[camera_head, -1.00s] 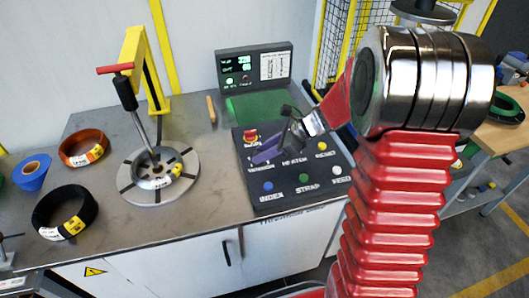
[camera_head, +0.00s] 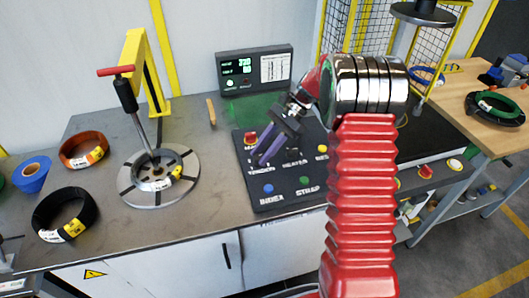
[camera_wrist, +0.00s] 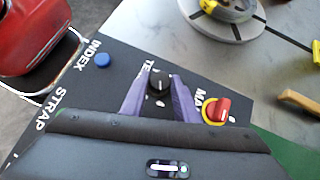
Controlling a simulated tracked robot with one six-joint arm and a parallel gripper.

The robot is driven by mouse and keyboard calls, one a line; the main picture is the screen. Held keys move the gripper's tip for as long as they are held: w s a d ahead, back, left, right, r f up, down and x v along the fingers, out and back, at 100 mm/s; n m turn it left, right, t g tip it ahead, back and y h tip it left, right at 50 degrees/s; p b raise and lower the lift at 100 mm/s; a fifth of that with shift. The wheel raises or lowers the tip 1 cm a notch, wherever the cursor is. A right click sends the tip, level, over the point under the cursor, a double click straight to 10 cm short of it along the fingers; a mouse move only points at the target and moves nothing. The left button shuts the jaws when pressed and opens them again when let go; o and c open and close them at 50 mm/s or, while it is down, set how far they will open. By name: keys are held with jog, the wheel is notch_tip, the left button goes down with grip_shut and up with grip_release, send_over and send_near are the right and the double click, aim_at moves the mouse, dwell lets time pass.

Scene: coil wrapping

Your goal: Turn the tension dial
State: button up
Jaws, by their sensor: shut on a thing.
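The tension dial (camera_wrist: 159,84) is a small black knob with a pale mark, set on the dark control panel (camera_head: 283,177). In the wrist view it sits between the purple fingers of my gripper (camera_wrist: 163,76), near their tips. The fingers are shut on it, one on each side. In the head view my gripper (camera_head: 262,158) points down at the panel's left part, and its fingers hide the dial. Part of the dial's label shows beside it in the wrist view.
A red stop button (camera_wrist: 217,109) on a yellow base is close beside the fingers. A blue button (camera_head: 267,188) and a green button (camera_head: 303,181) are nearer the front. A display (camera_head: 254,70) stands behind. The round wrapping table (camera_head: 132,190) is left.

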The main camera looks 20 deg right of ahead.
jog(key=shift+w+a+n+g, duration=0.1)
jog(key=shift+a+n+g, duration=0.05)
jog(key=shift+n+g, duration=0.3)
jog(key=o, duration=1.1)
jog(key=shift+c, duration=0.2)
jog(key=v, duration=1.3)
jog(key=shift+r, duration=0.3)
